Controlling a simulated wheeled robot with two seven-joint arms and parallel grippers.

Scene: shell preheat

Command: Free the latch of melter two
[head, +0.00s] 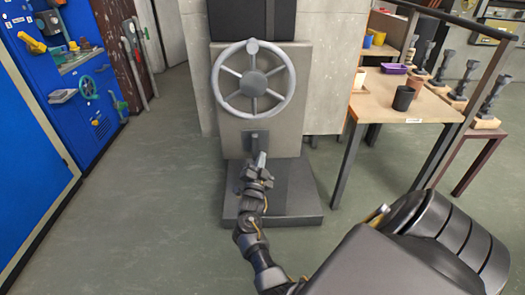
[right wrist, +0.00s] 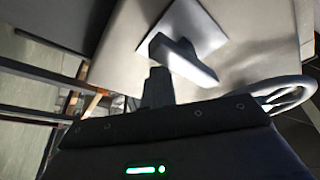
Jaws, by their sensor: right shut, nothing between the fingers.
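A grey melter front panel (head: 225,125) carries a large handwheel (head: 252,84) with a small latch (head: 255,139) below it. In the right wrist view the latch lever (right wrist: 182,58) stands out from a square plate (right wrist: 200,25). My right gripper (head: 260,160) is just below the latch in the head view and partly overlaps its lower end. In the right wrist view its fingers (right wrist: 157,84) are shut and empty, close to the lever's end; I cannot tell whether they touch it. No number is readable on the panel. My left gripper is not in view.
The handwheel's rim (right wrist: 290,90) is at the right in the wrist view. A dark base plate (head: 295,207) lies under the melter. A wooden table (head: 395,108) with cups stands to the right. A blue tool panel (head: 75,110) is at the left. The floor between is clear.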

